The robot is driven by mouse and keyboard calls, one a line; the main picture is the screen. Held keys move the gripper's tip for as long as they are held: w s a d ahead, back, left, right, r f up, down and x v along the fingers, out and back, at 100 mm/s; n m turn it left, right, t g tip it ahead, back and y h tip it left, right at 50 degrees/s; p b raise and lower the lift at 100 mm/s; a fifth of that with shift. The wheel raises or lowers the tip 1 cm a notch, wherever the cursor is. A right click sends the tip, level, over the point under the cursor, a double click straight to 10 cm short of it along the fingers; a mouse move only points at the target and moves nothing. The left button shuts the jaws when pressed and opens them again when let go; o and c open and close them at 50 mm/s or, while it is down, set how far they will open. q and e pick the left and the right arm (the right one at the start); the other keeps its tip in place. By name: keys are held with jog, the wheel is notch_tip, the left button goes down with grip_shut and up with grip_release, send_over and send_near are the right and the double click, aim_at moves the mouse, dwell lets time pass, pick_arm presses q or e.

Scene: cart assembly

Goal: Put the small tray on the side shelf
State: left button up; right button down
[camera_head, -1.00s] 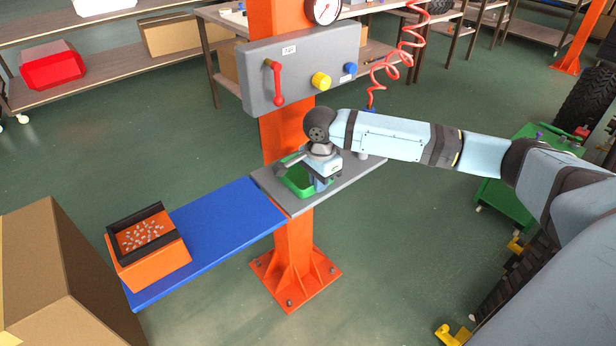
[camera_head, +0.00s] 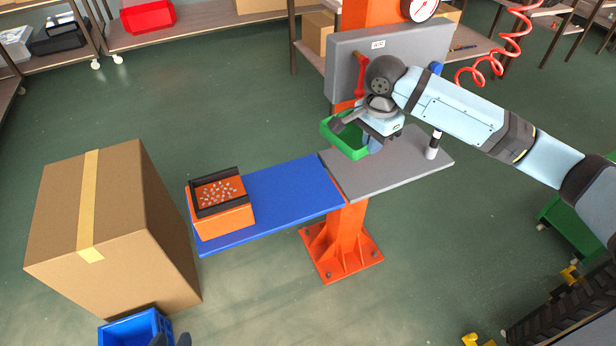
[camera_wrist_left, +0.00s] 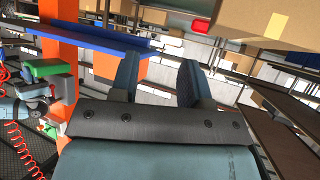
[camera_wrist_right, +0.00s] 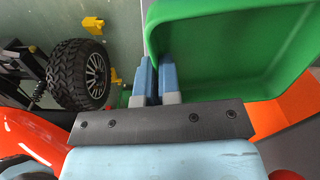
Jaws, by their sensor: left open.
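The small green tray (camera_head: 338,140) is in the head view, raised above the back left part of the grey shelf (camera_head: 415,165). My right gripper (camera_head: 368,143) is shut on its wall. The right wrist view shows the fingers (camera_wrist_right: 157,80) close together at the wall of the tray (camera_wrist_right: 240,45). The blue side shelf (camera_head: 290,200) joins the grey shelf on its left. My left gripper (camera_head: 170,341) barely shows at the bottom edge. In the left wrist view its fingers (camera_wrist_left: 157,82) are apart and empty.
An orange bin (camera_head: 225,222) of small parts stands on the blue shelf's left end; the shelf is bare right of it. A cardboard box (camera_head: 110,230) and blue crate (camera_head: 130,331) are at the left. A grey panel (camera_head: 400,60) stands behind the grey shelf on an orange post (camera_head: 342,240).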

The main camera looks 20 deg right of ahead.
jog(key=a+r+n+p, duration=0.1)
jog(key=a, duration=0.1)
jog(key=a+r+p, duration=0.1)
jog(key=a+r+n+p, duration=0.1)
jog(key=a, duration=0.1)
jog(key=shift+a+r+n+p, duration=0.25)
jog(key=shift+a+n+p, duration=0.05)
jog(key=shift+a, duration=0.05)
jog(key=s+a+r+p, duration=0.1)
jog(key=a+r+p, duration=0.4)
jog(key=a+p, duration=0.25)
send_over(317, 204)
notch_tip(317, 204, down, 15)
jog(key=shift+r, duration=0.1)
notch_tip(317, 204, down, 5)
jog(key=shift+r+b, duration=0.1)
jog(key=shift+b, duration=0.3)
pick_arm(q)
jog(key=shift+g+y, duration=0.3)
jog(key=r, duration=0.1)
jog(key=a+r, duration=0.1)
jog(key=r, duration=0.1)
jog(key=s+r, duration=0.1)
jog(key=r, duration=0.1)
jog(key=shift+a, duration=0.15)
